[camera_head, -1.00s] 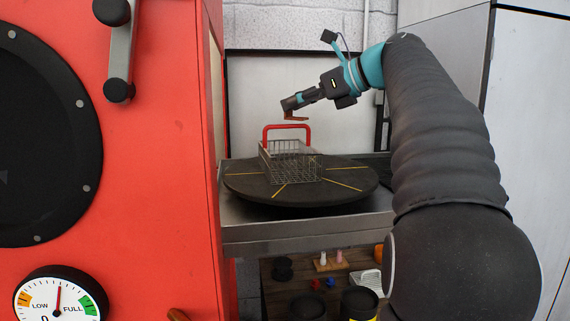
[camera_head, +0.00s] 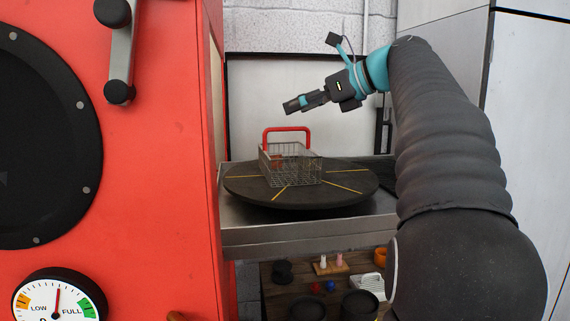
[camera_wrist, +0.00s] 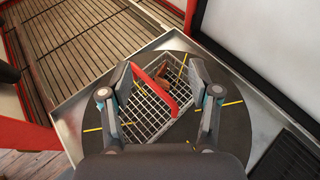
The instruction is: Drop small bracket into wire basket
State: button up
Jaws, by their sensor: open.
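The wire basket (camera_head: 297,166) with its red handle stands on the round dark turntable, left of its centre. The small bracket (camera_head: 277,160) is a reddish-brown piece inside the basket, near its left end, seen through the wire. In the wrist view the bracket (camera_wrist: 162,72) shows beyond the red handle, inside the basket (camera_wrist: 148,122). My gripper (camera_head: 287,108) is above the basket, apart from it. In the wrist view my gripper (camera_wrist: 165,80) has its fingers spread wide, with nothing held between them.
The turntable (camera_head: 345,190) with yellow lines sits on a metal ledge (camera_head: 300,236). A large red cabinet (camera_head: 165,160) stands close on the left. Below is a wooden surface with small parts (camera_head: 330,265). The right side of the turntable is clear.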

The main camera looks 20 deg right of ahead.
jog(key=v, duration=1.1)
